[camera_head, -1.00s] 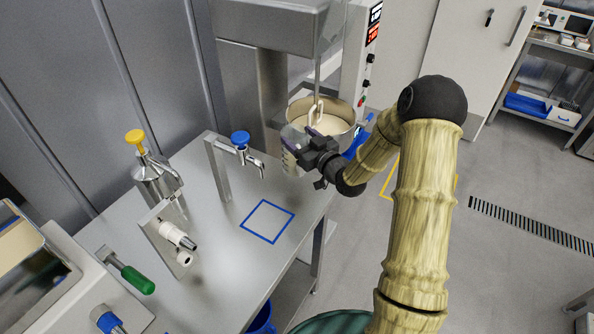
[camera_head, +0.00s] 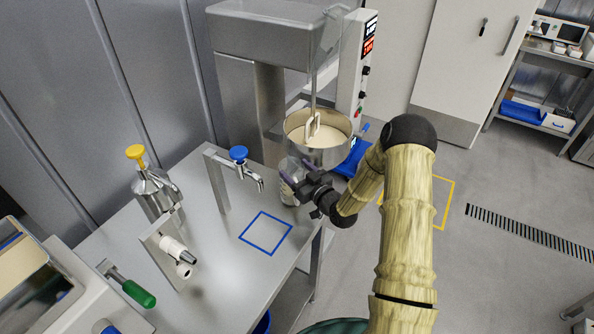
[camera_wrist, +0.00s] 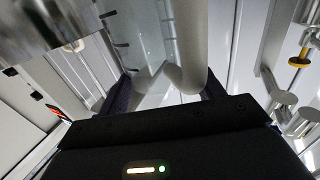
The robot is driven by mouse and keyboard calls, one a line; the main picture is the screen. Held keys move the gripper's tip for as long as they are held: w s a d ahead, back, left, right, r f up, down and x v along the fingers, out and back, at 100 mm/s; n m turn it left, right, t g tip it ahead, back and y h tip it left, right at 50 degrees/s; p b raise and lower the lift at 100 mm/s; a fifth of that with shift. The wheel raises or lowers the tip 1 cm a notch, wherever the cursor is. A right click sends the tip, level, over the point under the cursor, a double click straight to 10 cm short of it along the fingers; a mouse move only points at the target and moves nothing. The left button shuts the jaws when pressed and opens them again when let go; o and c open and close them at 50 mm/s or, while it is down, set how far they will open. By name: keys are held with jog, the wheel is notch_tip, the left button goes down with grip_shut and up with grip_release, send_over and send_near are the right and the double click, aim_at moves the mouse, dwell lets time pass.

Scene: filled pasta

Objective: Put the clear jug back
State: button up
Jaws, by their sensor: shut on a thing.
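The clear jug (camera_head: 288,176) is at the right part of the steel table, beside the mixer bowl and to the right of the blue-handled tap. My gripper (camera_head: 303,190) is shut on the jug from the right and hides part of it. In the wrist view the clear jug (camera_wrist: 150,45) fills the space between the dark fingers, with its pale handle (camera_wrist: 190,45) close in front. I cannot tell whether its base touches the table. A blue square outline (camera_head: 266,233) is marked on the table, in front of the jug and empty.
The mixer bowl (camera_head: 318,138) with pale contents stands just behind the jug. The blue-handled tap (camera_head: 239,158) is close on the left. A steel jug with a yellow top (camera_head: 150,183) and a white nozzle on a bracket (camera_head: 177,250) stand further left.

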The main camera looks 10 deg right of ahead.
jog(key=shift+f, duration=0.2)
jog(key=shift+f, duration=0.15)
jog(key=o, duration=1.7)
jog(key=b+v, duration=0.5)
jog(key=v, duration=0.7)
